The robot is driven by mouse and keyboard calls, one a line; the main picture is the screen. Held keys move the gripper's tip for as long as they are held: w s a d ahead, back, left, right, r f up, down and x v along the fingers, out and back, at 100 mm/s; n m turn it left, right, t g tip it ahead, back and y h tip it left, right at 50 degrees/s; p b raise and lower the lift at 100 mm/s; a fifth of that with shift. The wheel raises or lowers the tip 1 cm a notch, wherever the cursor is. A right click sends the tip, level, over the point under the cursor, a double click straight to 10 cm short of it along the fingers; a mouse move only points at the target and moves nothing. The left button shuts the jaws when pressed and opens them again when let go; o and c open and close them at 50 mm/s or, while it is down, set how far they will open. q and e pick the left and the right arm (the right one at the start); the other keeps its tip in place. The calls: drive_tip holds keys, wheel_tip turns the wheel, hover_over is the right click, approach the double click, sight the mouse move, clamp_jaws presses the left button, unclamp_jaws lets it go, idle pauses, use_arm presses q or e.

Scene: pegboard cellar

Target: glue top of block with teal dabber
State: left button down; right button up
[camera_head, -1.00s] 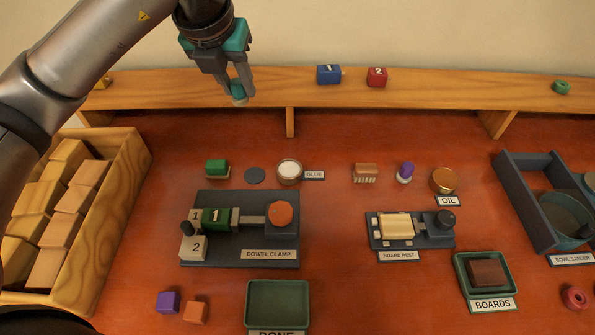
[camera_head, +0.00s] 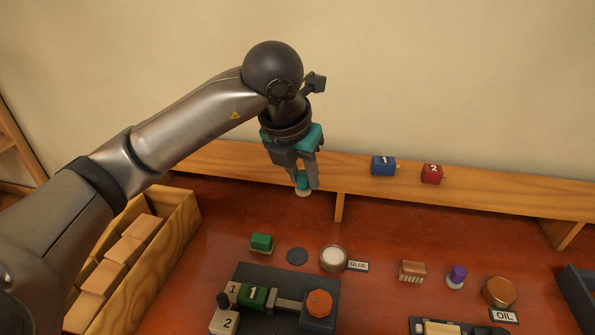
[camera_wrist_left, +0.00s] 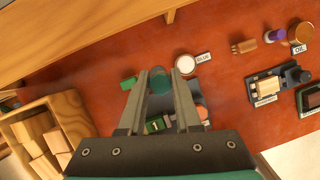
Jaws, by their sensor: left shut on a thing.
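My left gripper (camera_head: 305,184) is shut on the teal dabber (camera_head: 302,180), whose pale tip points down. It is held in the air in front of the shelf edge, apart from the blocks. The dabber also shows between the fingers in the left wrist view (camera_wrist_left: 159,80). A green block marked 1 (camera_head: 253,298) sits in the dark dowel clamp (camera_head: 262,273), beside the orange knob. The open glue pot (camera_head: 333,257) with white contents stands behind the clamp, next to its label. My right gripper is not in view.
Blue block 1 (camera_head: 383,166) and red block 2 (camera_head: 432,174) stand on the shelf. A wooden crate of blocks (camera_head: 182,238) is at left. An oil tin (camera_head: 500,291) is at right.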

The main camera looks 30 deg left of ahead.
use_arm(q)
drive_tip(key=shift+w+d+f+m+g+h+b, duration=0.2)
drive_tip(key=shift+d+f+m+h+b, duration=0.35)
drive_tip(key=shift+d+f+m, duration=1.25)
drive_tip(key=shift+w+d+f+m+g+h+b, duration=0.15)
drive_tip(key=shift+w+d+f+m+h+b, duration=0.45)
drive_tip(key=shift+f, duration=2.35)
drive_tip(key=shift+s+d+f+m+g+h+b, duration=0.2)
drive_tip(key=shift+d+f+m+b, duration=0.95)
drive_tip(key=shift+f, duration=1.25)
drive_tip(key=shift+w+a+f+m, duration=0.15)
drive_tip(key=shift+a+f+m, duration=0.1)
drive_tip(key=shift+a+f, duration=0.1)
drive_tip(key=shift+f, duration=0.3)
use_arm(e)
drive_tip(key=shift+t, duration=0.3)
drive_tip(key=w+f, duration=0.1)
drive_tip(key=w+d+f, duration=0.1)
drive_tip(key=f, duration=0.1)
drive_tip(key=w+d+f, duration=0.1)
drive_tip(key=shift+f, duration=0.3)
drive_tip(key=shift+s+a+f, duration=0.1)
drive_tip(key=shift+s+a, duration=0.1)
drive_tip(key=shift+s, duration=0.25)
use_arm(q)
drive_tip(key=shift+f+b, duration=0.55)
drive_tip(key=shift+b, duration=0.1)
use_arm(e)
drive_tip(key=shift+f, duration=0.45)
